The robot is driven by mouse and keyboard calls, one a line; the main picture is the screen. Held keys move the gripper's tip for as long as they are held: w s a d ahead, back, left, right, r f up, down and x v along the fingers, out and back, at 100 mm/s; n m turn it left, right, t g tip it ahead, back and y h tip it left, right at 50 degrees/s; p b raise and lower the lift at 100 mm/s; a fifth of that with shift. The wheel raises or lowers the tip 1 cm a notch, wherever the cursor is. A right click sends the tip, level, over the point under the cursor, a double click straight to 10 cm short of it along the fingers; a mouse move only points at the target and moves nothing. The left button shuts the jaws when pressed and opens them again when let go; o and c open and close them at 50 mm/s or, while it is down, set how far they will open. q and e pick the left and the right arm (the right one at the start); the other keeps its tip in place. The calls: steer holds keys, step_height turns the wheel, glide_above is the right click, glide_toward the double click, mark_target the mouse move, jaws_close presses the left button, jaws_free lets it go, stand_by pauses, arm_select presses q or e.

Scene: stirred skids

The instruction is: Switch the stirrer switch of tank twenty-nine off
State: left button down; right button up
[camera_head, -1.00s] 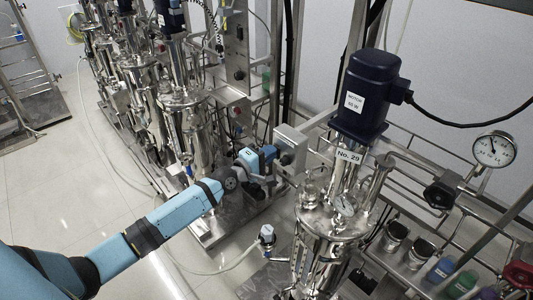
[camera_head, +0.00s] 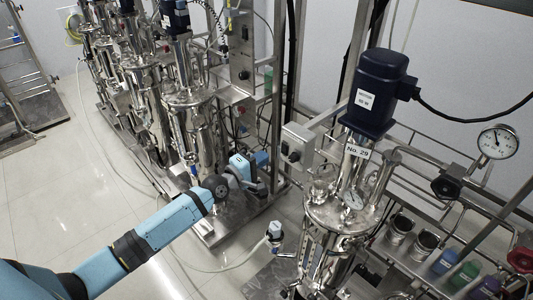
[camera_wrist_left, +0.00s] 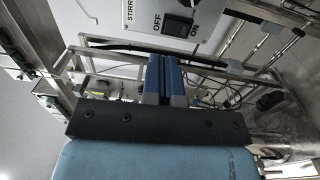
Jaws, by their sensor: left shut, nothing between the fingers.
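Tank twenty-nine (camera_head: 335,215) is a shiny steel vessel with a dark blue motor (camera_head: 375,92) on top and a "No. 29" label (camera_head: 357,151). A grey switch box (camera_head: 299,142) is mounted on the frame to its left. Its dark switch (camera_head: 292,153) shows small on the front. In the left wrist view the black stirrer switch (camera_wrist_left: 178,26) sits between OFF and ON lettering; its position I cannot tell. My left gripper (camera_head: 264,158) is left of the box, apart from it. Its blue fingers (camera_wrist_left: 165,62) are shut and empty, below the panel in the wrist view.
A pressure gauge (camera_head: 497,141) and a red valve knob (camera_head: 521,259) are at the right. Coloured bottles (camera_head: 464,276) stand in a rack at lower right. More steel tanks (camera_head: 188,115) line the left side. The tiled floor (camera_head: 65,200) is clear at left.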

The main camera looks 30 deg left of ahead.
arm_select(q)
steer(key=b+v, duration=0.1)
steer(key=v, duration=0.6)
arm_select(e)
steer(key=shift+w+f, duration=0.45)
steer(key=shift+f, duration=0.25)
arm_select(q)
steer(key=shift+s, duration=0.1)
steer(key=s+d+f+m+g+y, duration=0.1)
steer(key=s+d+f+m+g, duration=0.1)
steer(key=s+d+f+m, duration=0.2)
steer(key=s+d+f+m+g+y+p, duration=0.1)
steer(key=s+d+f+m, duration=0.4)
steer(key=s, duration=0.6)
steer(key=s+d+f+m+g, duration=0.3)
steer(key=s+d+f+m, duration=0.1)
steer(key=s+f+m, duration=0.4)
steer(key=shift+d+f+y+p, duration=0.3)
steer(key=shift+f+y, duration=0.1)
steer(key=shift+f, duration=0.25)
arm_select(e)
steer(key=shift+d+r, duration=0.25)
steer(key=shift+r, duration=0.45)
